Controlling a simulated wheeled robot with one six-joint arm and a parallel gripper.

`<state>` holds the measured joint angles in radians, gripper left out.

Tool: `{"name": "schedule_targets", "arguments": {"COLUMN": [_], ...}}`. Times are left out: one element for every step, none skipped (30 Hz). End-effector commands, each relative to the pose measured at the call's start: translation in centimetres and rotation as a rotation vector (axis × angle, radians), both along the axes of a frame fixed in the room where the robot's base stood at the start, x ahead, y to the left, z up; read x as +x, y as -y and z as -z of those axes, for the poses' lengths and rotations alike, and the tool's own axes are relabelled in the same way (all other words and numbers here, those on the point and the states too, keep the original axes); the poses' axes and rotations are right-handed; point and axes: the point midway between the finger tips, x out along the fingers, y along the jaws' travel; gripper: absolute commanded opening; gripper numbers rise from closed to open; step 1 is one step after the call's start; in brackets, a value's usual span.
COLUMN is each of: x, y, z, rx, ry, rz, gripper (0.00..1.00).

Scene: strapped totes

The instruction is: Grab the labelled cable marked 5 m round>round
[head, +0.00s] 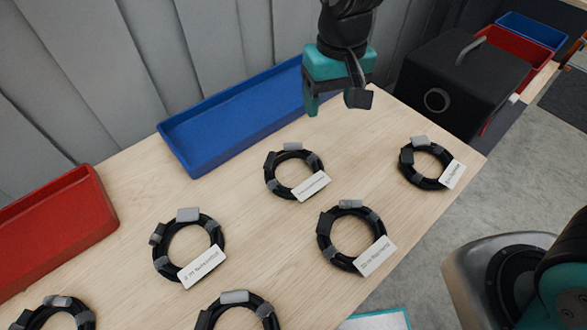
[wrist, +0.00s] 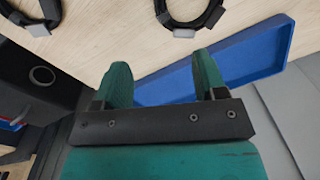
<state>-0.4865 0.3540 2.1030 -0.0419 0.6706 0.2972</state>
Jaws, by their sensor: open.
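Several coiled black cables with white labels lie on the wooden table in the head view. One coil (head: 294,175) lies at the middle back, one (head: 427,163) at the right, one (head: 350,238) at the front right, one (head: 188,247) at the left. Two more, a coil (head: 237,312) and a coil (head: 55,315), are cut by the bottom edge. The label print is too small to read surely, so I cannot tell which is marked 5 m round>round. My gripper (head: 338,100) is open and empty above the table's back edge; its fingers (wrist: 163,82) also show in the wrist view.
A long blue tray (head: 235,115) lies along the back of the table, and a red tray (head: 55,225) is at the left. A black box with a handle (head: 455,85) stands at the back right. Bare wood lies between the coils.

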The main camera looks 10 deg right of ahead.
Motion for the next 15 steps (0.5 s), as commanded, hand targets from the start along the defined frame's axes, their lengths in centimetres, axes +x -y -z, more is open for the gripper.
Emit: {"name": "schedule_targets", "arguments": {"x": [0.5, 0.8, 1.0, 1.1, 1.2, 1.2, 1.2, 1.2, 1.1, 1.1, 1.1, 1.1, 1.1, 1.1, 1.1], "y": [-0.3, -0.4, -0.5, -0.5, -0.5, -0.5, -0.5, -0.4, -0.4, -0.4, -0.4, -0.4, -0.4, -0.4, -0.4], "z": [0.8, 1.1, 1.7, 2.1, 2.5, 3.2, 3.8, 4.4, 5.4, 6.1, 6.8, 7.7, 8.4, 9.1, 9.9], "rx": [-0.017, -0.024, -0.033, -0.036, -0.038, -0.040, -0.040, -0.040, -0.040, -0.040, -0.040, -0.039, -0.041, -0.039, -0.039], "ry": [-0.002, 0.000, 0.000, 0.000, -0.001, -0.001, -0.002, -0.002, -0.003, -0.003, -0.003, -0.003, -0.004, -0.003, -0.002], "rz": [0.012, 0.021, 0.030, 0.033, 0.035, 0.037, 0.037, 0.037, 0.037, 0.037, 0.037, 0.037, 0.037, 0.037, 0.037], "gripper": [0.65, 0.65, 0.65, 0.65, 0.65, 0.65, 0.65, 0.65, 0.65, 0.65, 0.65, 0.65, 0.65, 0.65, 0.65]}}
